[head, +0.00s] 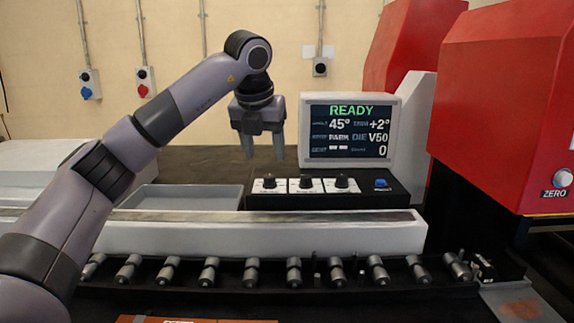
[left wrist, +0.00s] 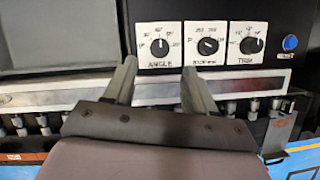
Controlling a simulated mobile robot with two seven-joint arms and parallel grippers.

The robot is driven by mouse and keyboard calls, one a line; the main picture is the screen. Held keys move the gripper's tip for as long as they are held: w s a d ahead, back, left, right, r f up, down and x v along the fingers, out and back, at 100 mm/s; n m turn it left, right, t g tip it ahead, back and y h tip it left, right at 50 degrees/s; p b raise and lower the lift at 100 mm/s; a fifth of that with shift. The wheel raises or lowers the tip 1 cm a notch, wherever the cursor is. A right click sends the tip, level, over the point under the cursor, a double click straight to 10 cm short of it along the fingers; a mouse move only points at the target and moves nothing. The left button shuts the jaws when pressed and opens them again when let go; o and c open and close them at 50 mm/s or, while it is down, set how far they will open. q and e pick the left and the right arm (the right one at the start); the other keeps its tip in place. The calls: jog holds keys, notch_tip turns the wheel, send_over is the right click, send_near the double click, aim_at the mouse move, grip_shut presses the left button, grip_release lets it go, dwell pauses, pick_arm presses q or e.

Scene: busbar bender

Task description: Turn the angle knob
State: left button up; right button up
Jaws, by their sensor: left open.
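The angle knob (left wrist: 159,47) is a black knob with a white pointer on a white plate marked ANGLE, leftmost of three knobs. In the head view the angle knob (head: 269,181) sits on the black control box below the screen. My left gripper (head: 263,155) points down with its two fingers apart, above the angle knob and clear of it. In the left wrist view the fingers of the left gripper (left wrist: 158,75) are spread and empty, with the knob beyond the gap between them. My right gripper is not in view.
The middle knob (left wrist: 208,46), the trim knob (left wrist: 252,45) and a blue button (left wrist: 290,43) share the panel. The screen (head: 350,131) reads READY and 45°. A grey tray (head: 185,198) lies left of the panel. Red machine housings (head: 500,110) stand at right, and a pale bar (head: 250,234) runs in front.

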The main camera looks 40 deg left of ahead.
aim_at(269, 176)
pick_arm(q)
jog(key=shift+x, duration=3.55)
jog(key=shift+w, duration=0.1)
jog(key=c, duration=1)
